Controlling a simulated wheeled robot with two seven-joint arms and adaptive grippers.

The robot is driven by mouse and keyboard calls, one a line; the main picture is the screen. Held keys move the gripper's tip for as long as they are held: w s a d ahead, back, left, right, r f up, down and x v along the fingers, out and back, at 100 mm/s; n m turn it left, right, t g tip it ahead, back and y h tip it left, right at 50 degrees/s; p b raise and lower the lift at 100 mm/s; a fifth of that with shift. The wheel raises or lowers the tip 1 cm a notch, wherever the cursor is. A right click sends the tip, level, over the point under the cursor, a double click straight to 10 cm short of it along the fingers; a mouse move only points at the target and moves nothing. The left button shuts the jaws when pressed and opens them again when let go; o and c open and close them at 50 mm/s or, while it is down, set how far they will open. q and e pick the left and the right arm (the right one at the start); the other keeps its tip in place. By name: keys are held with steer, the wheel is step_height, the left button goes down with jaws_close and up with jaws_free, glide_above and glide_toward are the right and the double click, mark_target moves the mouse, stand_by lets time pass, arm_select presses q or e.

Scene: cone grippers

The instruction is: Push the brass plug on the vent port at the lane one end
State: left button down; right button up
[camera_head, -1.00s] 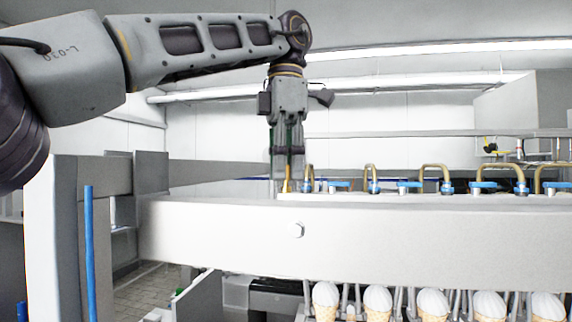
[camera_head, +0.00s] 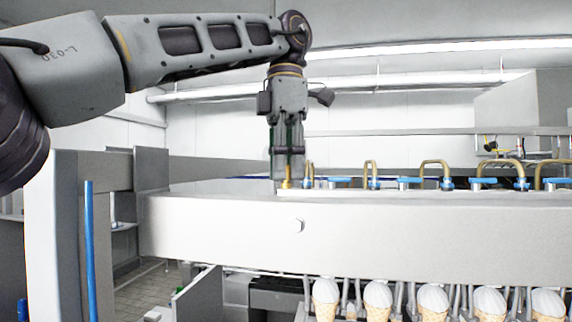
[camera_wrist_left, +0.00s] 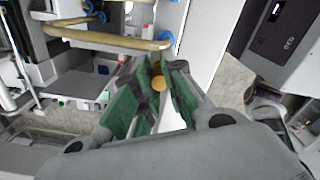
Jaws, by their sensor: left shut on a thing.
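My left gripper (camera_head: 287,179) points straight down over the left end of the long white machine top (camera_head: 220,188). Its fingers are shut on a small brass plug (camera_head: 286,184), whose lower end shows just below the fingertips. In the left wrist view, the round brass plug (camera_wrist_left: 159,83) sits between the green-padded fingers of the left gripper (camera_wrist_left: 160,76). The vent port under the plug is hidden or too small to make out. My right gripper is in neither view.
A row of bent brass pipes (camera_head: 437,163) with blue valve handles (camera_head: 409,181) runs rightward along the machine top. Several ice cream cones (camera_head: 378,297) stand below the front panel (camera_head: 400,235). The top left of the gripper is clear.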

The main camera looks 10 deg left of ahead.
arm_select(q)
steer(key=c, duration=1.4)
jaws_free()
steer(key=o, duration=0.3)
steer(key=shift+r, duration=0.15)
steer(key=shift+r+p, duration=1.25)
steer(key=shift+p, duration=0.2)
steer(key=shift+r, duration=0.45)
steer(key=shift+r, duration=0.1)
